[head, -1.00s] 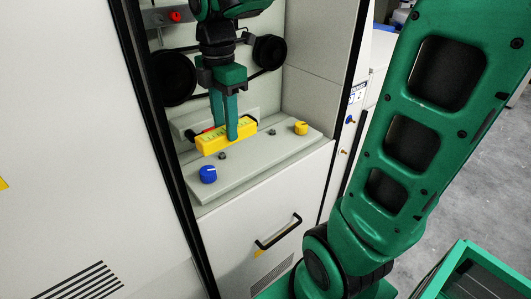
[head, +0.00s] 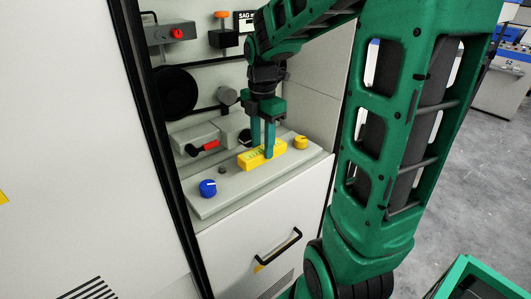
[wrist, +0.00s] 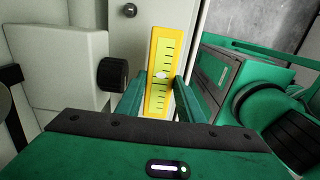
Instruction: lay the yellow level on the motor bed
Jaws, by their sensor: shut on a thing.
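The yellow level (head: 252,161) is a short bar with a scale face. My gripper (head: 269,154) points down and is shut on it; the wrist view shows the level (wrist: 161,62) between the two green fingers. The level is over the pale grey motor bed (head: 238,189), between the blue knob and the yellow knob. I cannot tell whether its underside touches the bed. The fingers hide part of the level and of the bed behind it.
The blue knob (head: 208,187) stands at the bed's near left and the yellow knob (head: 301,142) at its right end. A red handle (head: 206,146) lies behind the level. A small dark bolt (head: 222,170) is left of it. The cabinet's black-edged frame stands at the left.

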